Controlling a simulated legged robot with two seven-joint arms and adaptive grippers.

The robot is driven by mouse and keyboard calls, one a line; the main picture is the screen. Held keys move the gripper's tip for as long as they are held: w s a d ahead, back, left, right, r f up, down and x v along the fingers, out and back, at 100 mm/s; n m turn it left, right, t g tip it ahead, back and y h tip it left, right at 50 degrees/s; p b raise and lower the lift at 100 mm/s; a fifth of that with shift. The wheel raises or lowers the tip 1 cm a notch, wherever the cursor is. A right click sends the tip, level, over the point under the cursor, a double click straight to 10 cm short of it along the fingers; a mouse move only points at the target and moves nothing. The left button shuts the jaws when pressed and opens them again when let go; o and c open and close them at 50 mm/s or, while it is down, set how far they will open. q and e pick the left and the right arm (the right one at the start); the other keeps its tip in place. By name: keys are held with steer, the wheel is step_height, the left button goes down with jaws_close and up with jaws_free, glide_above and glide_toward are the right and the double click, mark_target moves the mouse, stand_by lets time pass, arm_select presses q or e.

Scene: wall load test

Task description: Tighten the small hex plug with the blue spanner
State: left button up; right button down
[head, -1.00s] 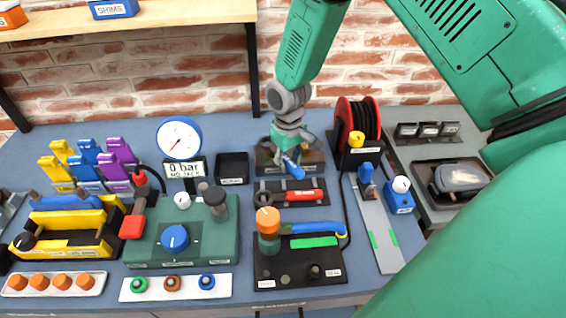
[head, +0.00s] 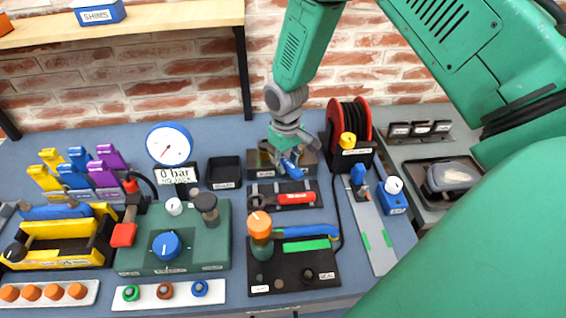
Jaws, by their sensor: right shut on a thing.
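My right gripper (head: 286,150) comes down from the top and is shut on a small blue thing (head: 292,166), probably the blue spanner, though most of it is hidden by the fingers. It is over a dark block (head: 309,163) at the back of the bench. A black board (head: 262,289) in front bears an orange-topped post (head: 260,225), a blue bar (head: 311,231), a green strip and several small dark plugs. I cannot tell which one is the small hex plug; one dark plug (head: 308,274) sits at the board's front right. My left gripper is not in view.
A black tray with a red-handled tool (head: 295,198) lies between the block and the board. A red hose reel (head: 349,120) stands right of my gripper. A green pump box (head: 201,249) with a gauge (head: 169,144) stands left. Free bench shows at the back left.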

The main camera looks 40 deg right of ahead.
steer(key=shift+d, duration=0.3)
steer(key=shift+a+r, duration=0.1)
steer(key=shift+a, duration=0.2)
steer(key=shift+a+r, duration=0.1)
steer(key=shift+a, duration=0.4)
steer(key=shift+d+f, duration=0.55)
steer(key=shift+d, duration=0.15)
steer(key=shift+a+f, duration=0.15)
steer(key=shift+a, duration=0.45)
steer(key=shift+d+f, duration=0.25)
steer(key=shift+d, duration=0.25)
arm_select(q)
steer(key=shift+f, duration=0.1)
arm_select(e)
steer(key=shift+s, duration=0.1)
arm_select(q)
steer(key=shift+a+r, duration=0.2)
arm_select(e)
steer(key=shift+r+n, duration=0.2)
steer(key=shift+n, duration=0.2)
